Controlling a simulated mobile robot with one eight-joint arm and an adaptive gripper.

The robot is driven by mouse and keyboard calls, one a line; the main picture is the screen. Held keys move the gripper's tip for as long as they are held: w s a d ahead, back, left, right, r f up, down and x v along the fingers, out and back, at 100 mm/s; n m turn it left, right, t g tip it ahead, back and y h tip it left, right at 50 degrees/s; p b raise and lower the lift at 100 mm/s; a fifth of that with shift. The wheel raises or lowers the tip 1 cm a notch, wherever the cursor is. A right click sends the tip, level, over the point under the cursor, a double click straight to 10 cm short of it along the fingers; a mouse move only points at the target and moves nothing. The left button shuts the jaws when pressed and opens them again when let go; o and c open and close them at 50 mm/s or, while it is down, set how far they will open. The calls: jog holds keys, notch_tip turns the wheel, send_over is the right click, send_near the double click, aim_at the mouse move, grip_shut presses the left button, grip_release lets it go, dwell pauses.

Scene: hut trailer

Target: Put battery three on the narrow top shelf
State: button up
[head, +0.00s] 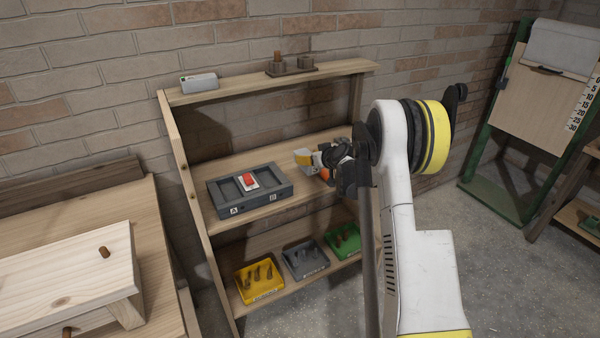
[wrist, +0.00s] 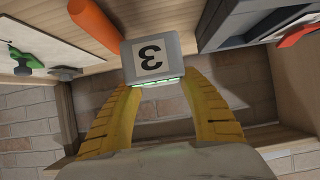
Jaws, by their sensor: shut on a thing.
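Battery three, a grey block with a "3" on a white label, shows in the wrist view (wrist: 152,57). My gripper (wrist: 155,82) has its yellow fingers shut on it. In the head view my gripper is at the right part of the middle shelf, below the top shelf, and partly hidden by my arm. The narrow top shelf (head: 235,90) is a wooden plank against the brick wall. It bears a light grey block (head: 199,83) at its left and a dark rack (head: 291,70) with upright pieces right of its middle.
A dark two-bay box (head: 222,199) with a red-and-white piece in it stands on the middle shelf. An orange cylinder (wrist: 94,25) is beside the battery in the wrist view. Yellow, grey and green bins line the lower shelf. The top shelf is bare between its two items and at its right end.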

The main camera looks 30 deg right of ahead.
aim_at(301, 177)
jog(key=w+f, duration=0.1)
jog(key=w+a+f, duration=0.1)
jog(key=w, duration=0.1)
jog(key=shift+w+a+f+b, duration=0.15)
jog(key=shift+w+b, duration=0.15)
jog(key=shift+b, duration=0.1)
notch_tip(301, 177, down, 4)
jog(key=shift+f+b, duration=0.1)
jog(key=shift+b, duration=0.75)
jog(key=o, duration=1)
jog(key=shift+f, duration=0.1)
jog(key=o, duration=0.4)
